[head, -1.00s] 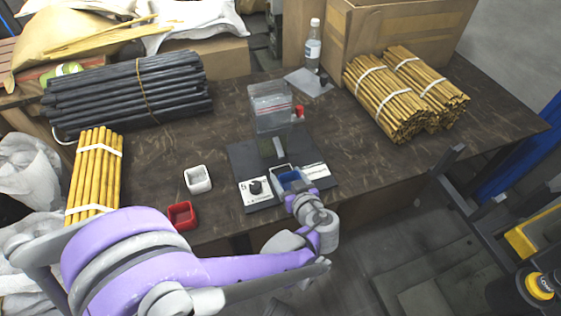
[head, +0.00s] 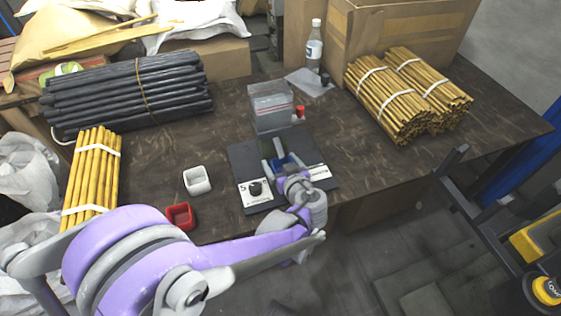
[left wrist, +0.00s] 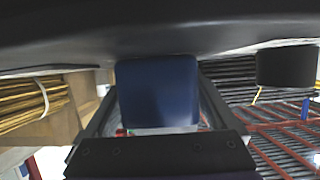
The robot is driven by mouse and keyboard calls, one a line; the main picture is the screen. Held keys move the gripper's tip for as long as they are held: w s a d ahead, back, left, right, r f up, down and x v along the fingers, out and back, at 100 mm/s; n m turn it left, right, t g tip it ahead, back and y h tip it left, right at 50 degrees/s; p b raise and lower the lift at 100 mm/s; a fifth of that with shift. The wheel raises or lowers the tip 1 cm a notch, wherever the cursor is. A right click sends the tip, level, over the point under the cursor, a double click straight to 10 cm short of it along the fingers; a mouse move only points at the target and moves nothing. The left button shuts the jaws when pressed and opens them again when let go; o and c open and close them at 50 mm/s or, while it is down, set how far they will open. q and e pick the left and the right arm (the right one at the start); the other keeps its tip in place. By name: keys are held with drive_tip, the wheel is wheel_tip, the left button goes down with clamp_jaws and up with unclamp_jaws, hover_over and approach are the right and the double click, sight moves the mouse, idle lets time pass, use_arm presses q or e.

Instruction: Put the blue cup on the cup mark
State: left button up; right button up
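The blue cup (head: 284,162) is over the black base plate (head: 243,157) of the rivet press, in front of its clear box-shaped head (head: 271,105). My left gripper (head: 282,163) reaches in from the front with one grey finger on each side of the cup. In the left wrist view the blue cup (left wrist: 157,92) fills the space between the fingers, which appear to be against its sides. Whether the cup touches the plate cannot be told. I cannot make out a clear cup mark; the gripper and cup hide part of the plate. My right gripper is out of view.
A white cup (head: 197,181) and a red cup (head: 180,217) stand left of the press. The press has a black knob (head: 255,188) and a red part (head: 300,111). Stick bundles (head: 395,100) and a bottle (head: 314,46) stand farther back. Table between is clear.

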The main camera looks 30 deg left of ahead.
use_arm(q)
drive_tip(key=shift+o, duration=0.3)
drive_tip(key=shift+d+r, duration=0.1)
drive_tip(key=shift+r, duration=0.05)
drive_tip(key=p+v, duration=0.2)
drive_tip(key=v, duration=1)
drive_tip(key=shift+p, duration=0.35)
idle(0.4)
